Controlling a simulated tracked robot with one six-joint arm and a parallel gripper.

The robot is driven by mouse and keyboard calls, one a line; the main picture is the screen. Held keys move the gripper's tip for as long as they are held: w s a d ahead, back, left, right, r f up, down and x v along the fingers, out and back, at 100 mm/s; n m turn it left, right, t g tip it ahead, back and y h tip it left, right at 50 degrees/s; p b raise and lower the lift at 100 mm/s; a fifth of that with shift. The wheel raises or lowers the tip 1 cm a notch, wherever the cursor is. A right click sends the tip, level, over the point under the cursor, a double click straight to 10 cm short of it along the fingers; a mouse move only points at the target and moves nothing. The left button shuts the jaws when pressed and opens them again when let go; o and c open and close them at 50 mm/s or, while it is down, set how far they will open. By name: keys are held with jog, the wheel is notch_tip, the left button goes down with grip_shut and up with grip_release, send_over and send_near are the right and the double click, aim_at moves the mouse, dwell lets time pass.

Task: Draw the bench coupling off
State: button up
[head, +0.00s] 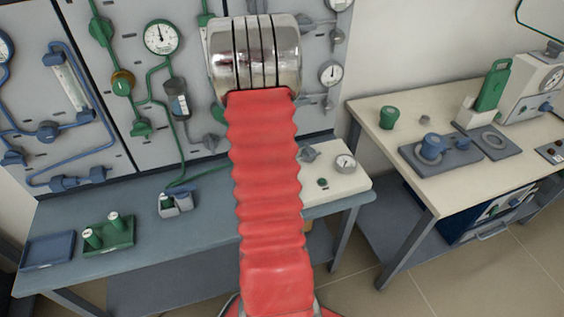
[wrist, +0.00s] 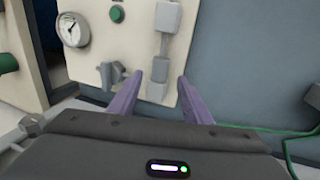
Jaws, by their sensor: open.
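A white bench unit (wrist: 100,45) with a round gauge (wrist: 73,29) and a green knob (wrist: 117,14) fills the upper middle of the wrist view. On its face is a row of grey block-shaped fittings, which looks like the bench coupling (wrist: 160,69), though I cannot be certain. My gripper (wrist: 160,82) is open, with its two purple fingers apart on either side of the lower grey block, and I see no clear contact. In the head view my red arm hides the gripper and part of the white bench unit (head: 345,184).
A smaller grey fitting (wrist: 111,73) sits close to the left finger. A green tube (wrist: 287,140) curves at the lower right. In the head view, a green tray (head: 110,240) and a blue tray (head: 48,250) lie on the left bench; a pipe panel (head: 60,125) stands behind.

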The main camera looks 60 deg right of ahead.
jog(key=x, duration=0.5)
jog(key=shift+s+d+f, duration=0.1)
jog(key=shift+f, duration=0.25)
jog(key=shift+c, duration=0.6)
grip_shut()
